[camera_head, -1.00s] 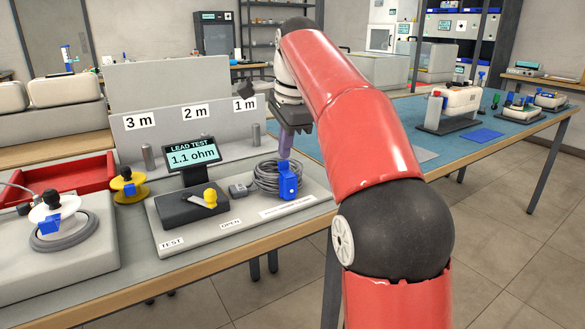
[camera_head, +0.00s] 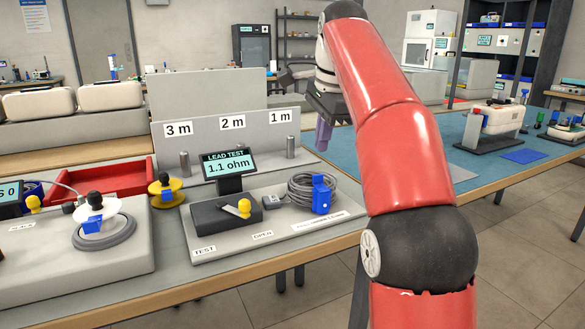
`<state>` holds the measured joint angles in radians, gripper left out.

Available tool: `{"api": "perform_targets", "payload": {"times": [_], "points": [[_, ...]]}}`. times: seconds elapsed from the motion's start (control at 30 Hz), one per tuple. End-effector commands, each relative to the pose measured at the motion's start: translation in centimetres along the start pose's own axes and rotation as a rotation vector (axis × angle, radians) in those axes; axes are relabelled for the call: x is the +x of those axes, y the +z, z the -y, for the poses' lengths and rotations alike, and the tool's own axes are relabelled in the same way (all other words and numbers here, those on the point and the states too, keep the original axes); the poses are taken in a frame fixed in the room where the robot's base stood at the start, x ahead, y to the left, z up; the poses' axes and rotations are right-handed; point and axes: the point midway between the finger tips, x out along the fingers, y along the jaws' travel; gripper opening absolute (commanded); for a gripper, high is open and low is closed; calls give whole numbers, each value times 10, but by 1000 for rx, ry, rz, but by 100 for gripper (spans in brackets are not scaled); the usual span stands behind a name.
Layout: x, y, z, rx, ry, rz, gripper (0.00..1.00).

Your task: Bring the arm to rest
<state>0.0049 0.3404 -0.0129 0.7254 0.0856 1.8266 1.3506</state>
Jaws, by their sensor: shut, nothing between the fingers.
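My red arm rises from the lower right and bends over toward the bench. My gripper (camera_head: 324,133) hangs at its end, pointing down, with purple-grey fingers. It is shut with nothing in it. It is in the air above and behind the coiled grey cable (camera_head: 299,190) with the blue tag (camera_head: 321,194), apart from both as far as this view shows. The lead tester (camera_head: 228,167) reads 1.1 ohm. Its lever with the yellow knob (camera_head: 244,208) sits in front of the display.
A grey panel (camera_head: 203,143) marked 3 m, 2 m and 1 m stands behind the tester, with metal posts before it. A red tray (camera_head: 110,181), a yellow spool (camera_head: 166,193) and a white-topped spool (camera_head: 95,208) are to the left. A blue mat bench lies at right.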

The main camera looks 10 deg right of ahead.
Motion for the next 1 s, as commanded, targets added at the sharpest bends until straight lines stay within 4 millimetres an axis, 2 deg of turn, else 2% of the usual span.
{"api": "perform_targets", "payload": {"times": [0.17,0.37,0.57,0.7,0.8,0.9,1.0], "points": [[-4,8,-41,-216,-38,-23,0],[14,20,-106,-515,-78,-71,0],[56,32,-185,-821,-101,-132,0],[96,41,-243,-1033,-109,-181,0],[125,46,-279,-1162,-109,-212,0],[148,50,-306,-1259,-106,-236,0],[163,52,-322,-1319,-103,-250,0]]}}
